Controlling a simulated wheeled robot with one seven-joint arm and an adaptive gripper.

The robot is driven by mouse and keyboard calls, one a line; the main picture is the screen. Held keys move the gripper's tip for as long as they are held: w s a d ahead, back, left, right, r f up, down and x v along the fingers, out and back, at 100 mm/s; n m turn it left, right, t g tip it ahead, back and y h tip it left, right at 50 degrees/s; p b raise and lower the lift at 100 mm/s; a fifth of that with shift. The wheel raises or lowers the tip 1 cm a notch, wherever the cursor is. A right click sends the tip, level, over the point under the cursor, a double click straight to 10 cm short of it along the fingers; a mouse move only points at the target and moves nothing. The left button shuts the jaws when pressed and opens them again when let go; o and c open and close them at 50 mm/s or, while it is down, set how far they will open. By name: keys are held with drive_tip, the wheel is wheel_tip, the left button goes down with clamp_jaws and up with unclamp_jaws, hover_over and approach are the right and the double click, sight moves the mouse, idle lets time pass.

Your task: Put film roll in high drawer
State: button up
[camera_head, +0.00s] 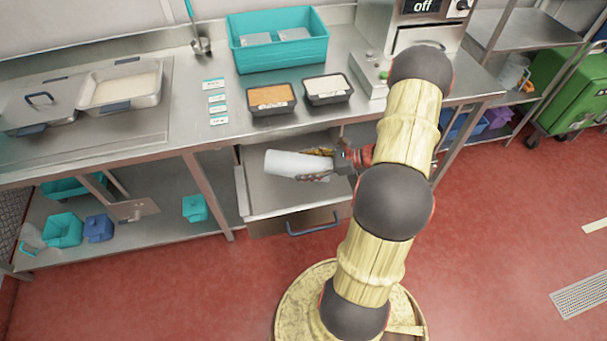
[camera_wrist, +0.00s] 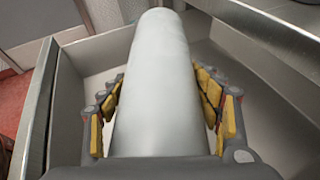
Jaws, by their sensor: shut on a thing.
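The film roll (camera_head: 286,163) is a white cylinder. My gripper (camera_head: 325,165) is shut on it near one end, and the roll points left out of the fingers. In the wrist view the roll (camera_wrist: 157,85) lies lengthwise between the yellow-padded fingers of my gripper (camera_wrist: 165,105). The high drawer (camera_head: 285,203) is pulled out below the counter. The roll is over the open drawer, within its side walls as seen in the wrist view, where the drawer's left wall (camera_wrist: 38,110) shows. I cannot tell whether the roll touches the drawer floor.
The steel counter (camera_head: 190,125) above the drawer holds a teal crate (camera_head: 250,62) and two small black trays, one brown-filled (camera_head: 272,97) and one white-filled (camera_head: 326,88). A drawer handle (camera_head: 314,226) sticks out at the front. A lower shelf (camera_head: 165,230) is on the left.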

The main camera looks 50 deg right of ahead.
drive_tip(key=f, duration=0.1)
drive_tip(key=f+b, duration=0.1)
drive_tip(key=f, duration=0.1)
drive_tip(key=shift+w+a+f+b, duration=0.2)
drive_tip(key=shift+a+f+b, duration=0.05)
drive_tip(key=shift+b, duration=0.1)
drive_tip(key=shift+f, duration=0.1)
drive_tip(key=shift+f, duration=0.15)
drive_tip(key=shift+f, duration=0.3)
drive_tip(key=shift+f, duration=0.15)
drive_tip(key=o, duration=1.6)
drive_tip(key=shift+o, duration=0.5)
